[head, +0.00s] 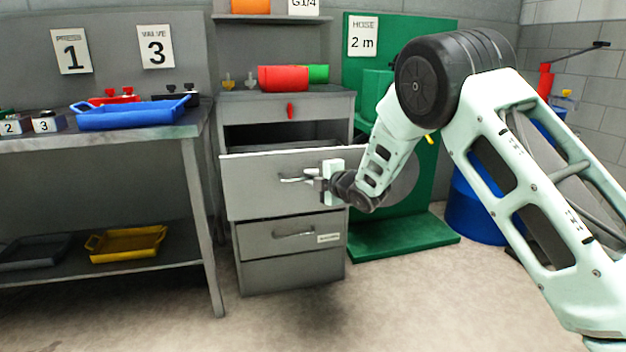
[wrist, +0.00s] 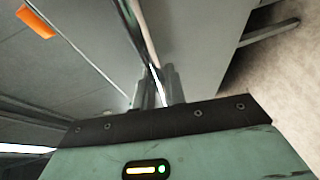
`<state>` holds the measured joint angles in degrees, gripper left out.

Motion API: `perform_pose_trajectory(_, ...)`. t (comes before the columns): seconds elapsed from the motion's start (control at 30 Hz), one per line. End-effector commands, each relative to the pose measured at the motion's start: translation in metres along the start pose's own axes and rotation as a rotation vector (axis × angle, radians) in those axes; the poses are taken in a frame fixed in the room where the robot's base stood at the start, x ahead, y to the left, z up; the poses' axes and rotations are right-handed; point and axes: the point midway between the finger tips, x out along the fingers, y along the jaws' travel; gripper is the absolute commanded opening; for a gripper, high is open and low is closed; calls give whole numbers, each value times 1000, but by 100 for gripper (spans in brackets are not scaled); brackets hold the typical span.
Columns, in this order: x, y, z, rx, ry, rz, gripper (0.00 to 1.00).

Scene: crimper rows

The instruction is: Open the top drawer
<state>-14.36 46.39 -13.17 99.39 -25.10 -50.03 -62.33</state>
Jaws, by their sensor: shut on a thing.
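The grey drawer cabinet (head: 240,262) stands in the middle of the head view. Its top drawer (head: 250,192) is pulled out, with a dark opening showing above and behind its front. The drawer's metal handle (head: 288,180) is on the middle of that front. My gripper (head: 312,177) is at the right part of this handle and shut on it. In the wrist view the fingers (wrist: 158,88) close together around a thin bright bar against the grey drawer front. The exact contact is partly hidden by the fingers.
A lower drawer (head: 293,235) is shut below. A workbench (head: 150,133) with a blue tray (head: 130,115) stands left. A green stand (head: 410,238) and blue drum (head: 475,210) are right. Floor in front is clear.

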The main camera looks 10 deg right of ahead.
Motion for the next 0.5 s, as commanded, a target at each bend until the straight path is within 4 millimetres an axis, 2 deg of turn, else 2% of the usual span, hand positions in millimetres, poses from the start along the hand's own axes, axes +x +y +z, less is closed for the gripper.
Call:
perform_pose_trajectory(0.27,0,-1,1,0,-2,-3,0)
perform_pose_trajectory(0.3,0,-1,1,0,-2,-3,18)
perform_pose_trajectory(0.37,0,-1,1,0,-2,-3,34)
perform_pose_trajectory(0.5,0,-1,1,0,-1,-1,34)
